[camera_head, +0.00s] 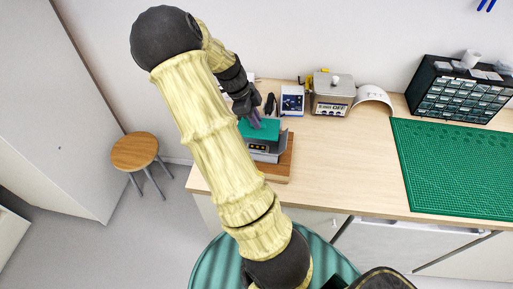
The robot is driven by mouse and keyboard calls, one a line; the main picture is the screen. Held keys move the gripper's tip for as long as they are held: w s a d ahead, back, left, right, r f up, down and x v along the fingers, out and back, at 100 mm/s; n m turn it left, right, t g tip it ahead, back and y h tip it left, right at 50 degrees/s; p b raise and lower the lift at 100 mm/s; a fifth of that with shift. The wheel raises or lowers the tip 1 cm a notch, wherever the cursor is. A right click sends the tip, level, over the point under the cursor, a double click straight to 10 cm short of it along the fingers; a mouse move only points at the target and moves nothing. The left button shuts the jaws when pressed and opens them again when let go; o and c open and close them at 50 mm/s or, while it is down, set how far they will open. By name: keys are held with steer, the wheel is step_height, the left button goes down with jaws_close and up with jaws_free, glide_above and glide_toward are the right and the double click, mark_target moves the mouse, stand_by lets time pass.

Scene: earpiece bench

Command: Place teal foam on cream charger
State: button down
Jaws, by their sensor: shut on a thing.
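My gripper (256,121), with purple fingers, points down at the back left of the bench and is shut on the teal foam (269,132). The foam is a flat teal piece, partly hidden by my gripper and arm. Directly below it is a pale box with a dark front (265,147), which I take for the cream charger. My arm hides its left side. The foam covers much of the box's top in this view; I cannot tell whether the two touch.
The box stands on a brown wooden board (284,168). Behind are a small blue-and-white device (292,100), a metal tank (333,96) and a white curved piece (374,94). A green mat (455,165) and a dark drawer cabinet (462,92) are right. The bench middle is clear.

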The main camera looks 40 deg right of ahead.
mark_target(247, 125)
steer(key=shift+f+p, duration=0.75)
steer(key=shift+f, duration=2.4)
steer(key=shift+f+p, duration=0.5)
steer(key=shift+f, duration=1.4)
steer(key=c, duration=1.4)
jaws_free()
steer(key=shift+f, duration=0.1)
steer(key=shift+c, duration=0.2)
steer(key=b+v, duration=0.3)
steer(key=v, duration=0.9)
